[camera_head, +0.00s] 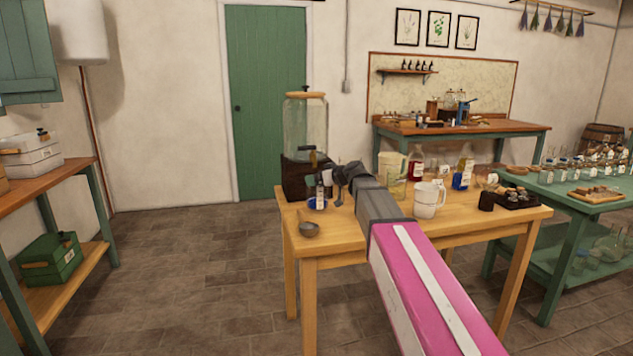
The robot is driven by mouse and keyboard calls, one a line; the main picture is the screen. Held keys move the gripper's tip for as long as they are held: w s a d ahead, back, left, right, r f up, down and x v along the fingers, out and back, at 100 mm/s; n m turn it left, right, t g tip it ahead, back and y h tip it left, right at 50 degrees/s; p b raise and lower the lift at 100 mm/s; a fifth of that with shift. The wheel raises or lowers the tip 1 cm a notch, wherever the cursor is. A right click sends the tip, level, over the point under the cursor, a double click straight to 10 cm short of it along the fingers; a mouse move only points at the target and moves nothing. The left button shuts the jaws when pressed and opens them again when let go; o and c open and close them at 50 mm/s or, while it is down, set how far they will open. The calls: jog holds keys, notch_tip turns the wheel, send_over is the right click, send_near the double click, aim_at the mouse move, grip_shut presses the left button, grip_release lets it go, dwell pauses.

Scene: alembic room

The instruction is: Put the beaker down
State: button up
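My pink and grey arm reaches over the wooden table (375,240). My dark gripper (338,192) is small in the view, above the table's left part, and its fingers are partly hidden by my own wrist. I cannot tell whether it is open or shut, and no beaker shows clearly in it. A clear glass vessel (397,189), possibly a beaker, stands on the table just right of my wrist, partly hidden by the arm. A white handled jug (427,200) stands to its right.
A small bottle (320,196) and a blue dish are left of my gripper. A grey bowl (309,229) sits near the front left edge. A large glass dispenser (305,124) stands behind. Bottles and a black rack (517,200) crowd the right. Some front tabletop is bare.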

jog(key=shift+w+a+f, duration=0.6)
jog(key=shift+w+f, duration=0.15)
jog(key=shift+w, duration=0.05)
jog(key=shift+f, duration=0.1)
jog(key=o, duration=1.1)
jog(key=shift+o, duration=0.2)
jog(key=v, duration=1.2)
